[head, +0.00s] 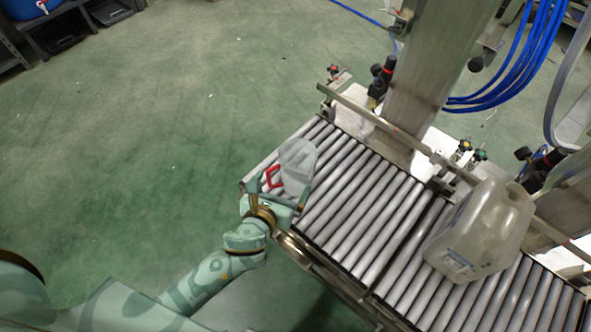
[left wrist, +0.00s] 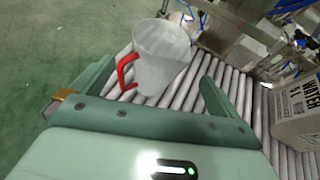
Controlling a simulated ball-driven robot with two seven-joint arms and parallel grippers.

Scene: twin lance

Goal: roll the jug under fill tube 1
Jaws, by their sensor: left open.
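A clear jug with a red handle (head: 298,160) stands on the roller conveyor (head: 345,210) near its left end. It also shows in the left wrist view (left wrist: 162,52), beyond and between the fingertips. My left gripper (head: 283,190) is open at the jug's near side, with the red handle near its left finger. I cannot tell whether a finger touches the jug. A larger translucent canister (head: 482,228) with a label stands farther right on the rollers; its printed side shows in the left wrist view (left wrist: 298,112). I cannot make out which part is fill tube 1. My right gripper is not in view.
A metal rail (head: 385,125) runs along the conveyor's far side, with a steel post (head: 425,70), valves and blue hoses (head: 530,60) behind it. Bare rollers lie between the jug and the canister. The green floor (head: 160,130) at left is clear.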

